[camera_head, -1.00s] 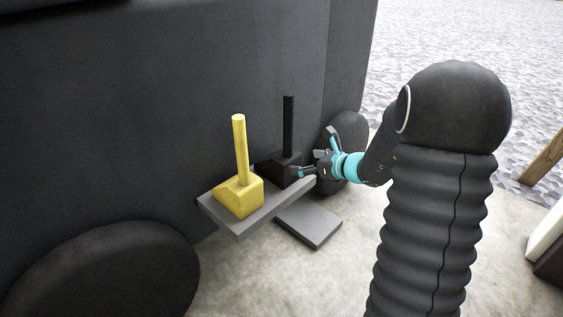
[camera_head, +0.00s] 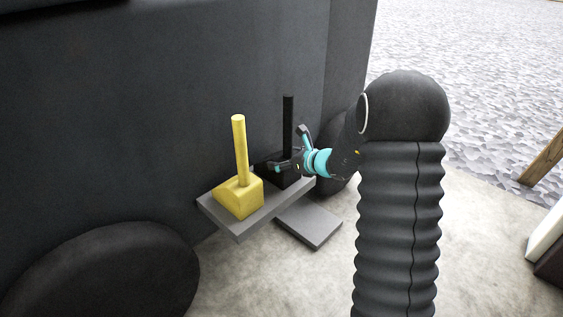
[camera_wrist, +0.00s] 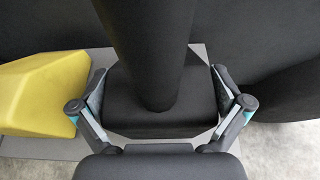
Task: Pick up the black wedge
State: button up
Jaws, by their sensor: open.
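The black wedge (camera_head: 288,126) stands on a grey shelf (camera_head: 240,228) against the dark hull, its upright post rising from a block base. In the wrist view its base and thick post (camera_wrist: 158,110) fill the middle. My gripper (camera_head: 285,152) is at the wedge, partly hiding its base in the head view. In the wrist view my gripper's (camera_wrist: 160,95) two fingers are spread, one on each side of the base. They are close to its sides; whether they touch cannot be told.
A yellow wedge (camera_head: 238,195) with an upright post stands on the same shelf, left of the black one; it also shows close to the left finger in the wrist view (camera_wrist: 40,95). A lower grey step (camera_head: 310,224) is below. The dark hull wall (camera_head: 130,120) rises behind.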

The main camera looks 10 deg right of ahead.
jog(key=shift+c, duration=0.3)
jog(key=c, duration=1.2)
jog(key=shift+r, duration=0.15)
jog(key=shift+c, duration=0.8)
